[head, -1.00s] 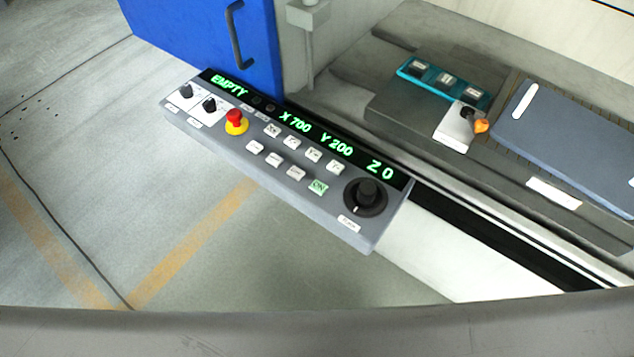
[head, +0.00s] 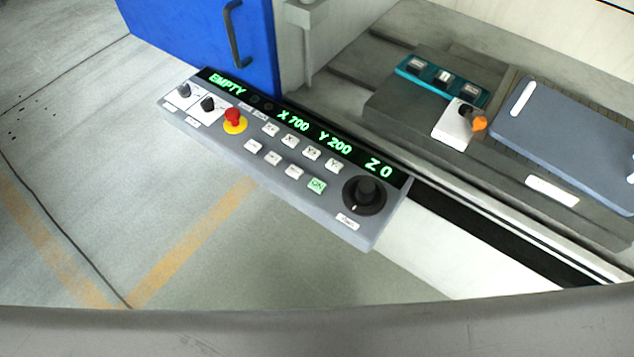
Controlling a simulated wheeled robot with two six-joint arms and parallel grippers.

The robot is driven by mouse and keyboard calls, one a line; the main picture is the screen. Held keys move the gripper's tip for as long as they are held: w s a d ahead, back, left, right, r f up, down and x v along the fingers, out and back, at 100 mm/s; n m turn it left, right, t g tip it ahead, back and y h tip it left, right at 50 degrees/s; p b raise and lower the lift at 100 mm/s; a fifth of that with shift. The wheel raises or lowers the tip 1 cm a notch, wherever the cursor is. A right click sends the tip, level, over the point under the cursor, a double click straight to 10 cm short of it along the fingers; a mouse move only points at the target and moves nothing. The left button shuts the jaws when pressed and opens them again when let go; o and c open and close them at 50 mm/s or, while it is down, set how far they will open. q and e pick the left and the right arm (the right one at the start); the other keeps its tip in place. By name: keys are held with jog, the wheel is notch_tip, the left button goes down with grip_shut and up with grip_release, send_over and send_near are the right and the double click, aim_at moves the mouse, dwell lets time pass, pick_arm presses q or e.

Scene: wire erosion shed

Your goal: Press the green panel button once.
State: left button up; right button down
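The control panel (head: 300,212) is a grey slanted box in the middle of the head view. Its green button (head: 317,185), lettered "ON", sits in the lower button row, left of the large black dial (head: 365,194). The display (head: 330,138) along the panel's top edge reads EMPTY, X 700, Y 200, Z 0. Nothing covers the green button. Neither of my grippers shows in the head view.
A red and yellow emergency stop (head: 234,120), two black knobs and several white buttons share the panel. A blue door (head: 200,40) stands behind it. A machine bed with a teal rack (head: 440,80) and an orange-knobbed clamp (head: 462,122) is at right. Floor at left is clear.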

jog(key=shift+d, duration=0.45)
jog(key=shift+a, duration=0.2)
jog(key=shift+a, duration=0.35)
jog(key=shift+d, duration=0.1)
